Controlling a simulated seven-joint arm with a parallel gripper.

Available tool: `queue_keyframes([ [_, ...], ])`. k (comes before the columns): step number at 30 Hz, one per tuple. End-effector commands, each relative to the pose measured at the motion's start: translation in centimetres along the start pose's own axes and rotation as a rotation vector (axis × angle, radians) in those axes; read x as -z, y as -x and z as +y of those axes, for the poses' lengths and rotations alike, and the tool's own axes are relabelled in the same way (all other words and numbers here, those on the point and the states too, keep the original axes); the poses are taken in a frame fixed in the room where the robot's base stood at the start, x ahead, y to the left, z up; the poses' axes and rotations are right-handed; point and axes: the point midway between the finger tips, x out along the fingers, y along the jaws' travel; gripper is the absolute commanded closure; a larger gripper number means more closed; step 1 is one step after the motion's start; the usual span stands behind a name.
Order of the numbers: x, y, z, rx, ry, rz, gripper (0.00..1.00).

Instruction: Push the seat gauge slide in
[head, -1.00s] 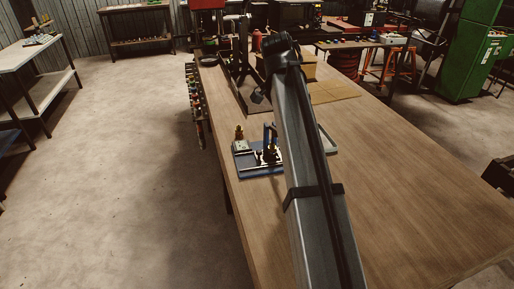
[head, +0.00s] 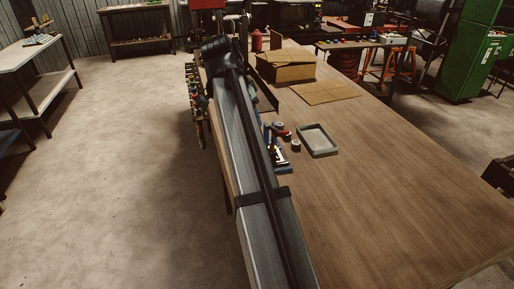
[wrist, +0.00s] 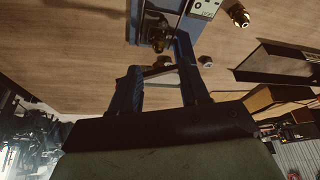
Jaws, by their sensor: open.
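The seat gauge (head: 279,160), a small fixture on a blue base, shows only in part in the head view, on the table's left side; my arm covers the rest. In the wrist view the blue fixture (wrist: 146,24) is at the top, with dark metal parts on it. A white block with a dark marking (wrist: 204,8) sits at its right. I cannot make out the slide's position. My gripper (wrist: 157,62) is open, its two bluish fingers apart and pointing toward the fixture. Whether a finger touches it I cannot tell. The gripper is hidden in the head view.
A brass fitting (wrist: 238,14) lies right of the fixture in the wrist view. In the head view a shallow grey tray (head: 318,141) stands right of the gauge. A cardboard box (head: 287,68) and flat cardboard (head: 326,92) lie farther back. The table's right side is clear.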

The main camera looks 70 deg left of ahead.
Motion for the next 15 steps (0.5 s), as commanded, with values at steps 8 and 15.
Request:
queue_keyframes([
  [8, -1.7, 0.4, -0.8, 0.002, -0.007, 0.008, 0.54],
  [15, -1.9, 0.0, -0.8, 0.002, -0.009, 0.009, 0.54],
])
